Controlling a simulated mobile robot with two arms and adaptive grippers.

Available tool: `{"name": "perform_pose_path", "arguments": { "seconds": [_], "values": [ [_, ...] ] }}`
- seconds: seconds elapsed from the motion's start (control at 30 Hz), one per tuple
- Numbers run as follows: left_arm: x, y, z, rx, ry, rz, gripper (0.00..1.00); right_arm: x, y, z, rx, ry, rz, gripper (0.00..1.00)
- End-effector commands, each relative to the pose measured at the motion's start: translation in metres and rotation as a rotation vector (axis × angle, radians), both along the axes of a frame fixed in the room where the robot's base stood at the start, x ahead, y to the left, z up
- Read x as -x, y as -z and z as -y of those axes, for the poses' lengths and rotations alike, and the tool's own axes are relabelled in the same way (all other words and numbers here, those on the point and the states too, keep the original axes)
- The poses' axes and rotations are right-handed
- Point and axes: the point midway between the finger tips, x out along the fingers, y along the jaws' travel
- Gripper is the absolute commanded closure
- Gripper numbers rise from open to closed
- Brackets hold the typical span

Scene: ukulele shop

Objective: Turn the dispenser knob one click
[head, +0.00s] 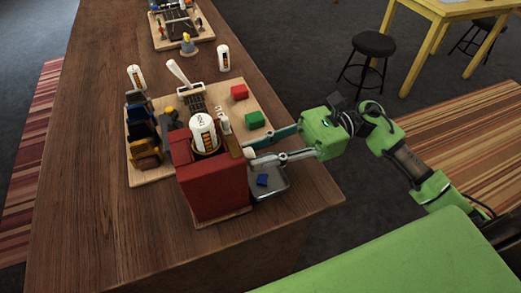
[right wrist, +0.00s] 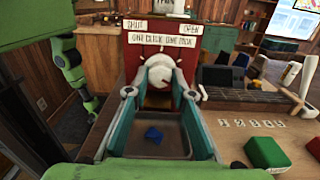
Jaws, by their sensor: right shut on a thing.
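The red dispenser (head: 213,187) stands near the right edge of the wooden counter, with a white labelled bottle (head: 204,130) on top. In the right wrist view its face carries a sign (right wrist: 163,40) reading "one click one pick", with "shut" and "open" labels above. Its pale knob (right wrist: 160,72) sits below the sign. My right gripper (head: 248,153) reaches in from the right. Its fingertips (right wrist: 161,92) are on either side of the knob, shut on it. A grey tray (head: 279,190) below holds a blue pick (head: 262,180). My left gripper is not in view.
A wooden board (head: 150,177) holds several dark and yellow blocks, a red block (head: 239,92) and a green block (head: 254,119). White bottles (head: 223,57) stand behind. A black stool (head: 369,58) and a yellow table (head: 437,10) are beyond the counter. The counter's left side is clear.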

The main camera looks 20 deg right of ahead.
Motion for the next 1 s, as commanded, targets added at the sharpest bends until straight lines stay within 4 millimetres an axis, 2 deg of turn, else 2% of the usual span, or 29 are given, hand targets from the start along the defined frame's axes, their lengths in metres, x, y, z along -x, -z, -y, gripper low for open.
{"name": "perform_pose_path", "arguments": {
  "seconds": [0.37,0.7,1.0],
  "values": [
    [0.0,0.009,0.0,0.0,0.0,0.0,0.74,0.0,0.002,0.0,0.005,0.0,-0.099,0.99],
    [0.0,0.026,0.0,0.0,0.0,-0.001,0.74,0.001,0.002,0.0,0.016,-0.001,-0.383,0.99],
    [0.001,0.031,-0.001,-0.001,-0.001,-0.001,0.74,0.001,0.0,0.0,0.025,0.001,-0.666,0.99]
  ]
}}
